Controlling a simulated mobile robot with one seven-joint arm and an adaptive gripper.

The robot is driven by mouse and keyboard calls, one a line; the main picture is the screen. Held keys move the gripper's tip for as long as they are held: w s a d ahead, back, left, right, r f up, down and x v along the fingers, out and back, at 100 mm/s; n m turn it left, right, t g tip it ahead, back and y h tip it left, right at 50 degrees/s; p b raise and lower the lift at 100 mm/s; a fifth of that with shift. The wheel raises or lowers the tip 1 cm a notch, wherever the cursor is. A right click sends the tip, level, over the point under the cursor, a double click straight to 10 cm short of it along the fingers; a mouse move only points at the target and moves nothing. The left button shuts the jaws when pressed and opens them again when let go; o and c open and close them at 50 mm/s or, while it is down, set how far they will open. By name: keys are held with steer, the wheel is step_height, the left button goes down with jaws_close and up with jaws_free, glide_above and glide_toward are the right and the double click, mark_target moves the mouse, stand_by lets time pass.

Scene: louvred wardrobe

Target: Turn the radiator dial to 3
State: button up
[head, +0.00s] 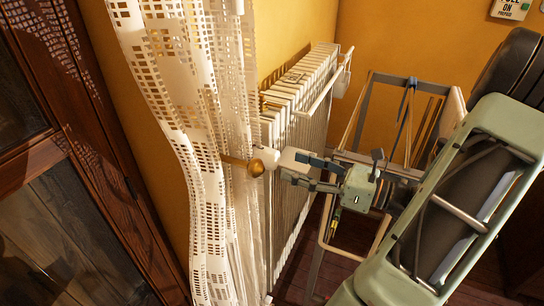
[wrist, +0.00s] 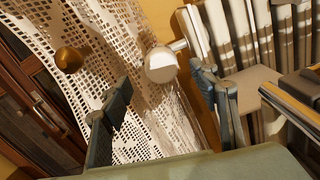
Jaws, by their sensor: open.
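The radiator dial (head: 290,158) is a white rounded knob at the near end of the white radiator (head: 322,75). It also shows in the wrist view (wrist: 161,65), its plain end facing the camera; I can read no numbers on it. My gripper (head: 291,167) is open, with its fingertips close to the dial in the head view. In the wrist view the dial lies just beyond the gap between the dark fingers (wrist: 160,88). I cannot tell whether either finger touches it.
A brass ball knob (head: 257,168), also in the wrist view (wrist: 69,60), stands left of the dial against the white lace curtain (head: 190,110). A metal-framed rack (head: 375,110) stands behind my arm.

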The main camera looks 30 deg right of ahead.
mark_target(277, 161)
steer(key=x, duration=0.7)
steer(key=shift+w+a, duration=0.15)
steer(key=shift+w, duration=0.05)
steer(key=shift+c, duration=0.6)
steer(key=c, duration=1)
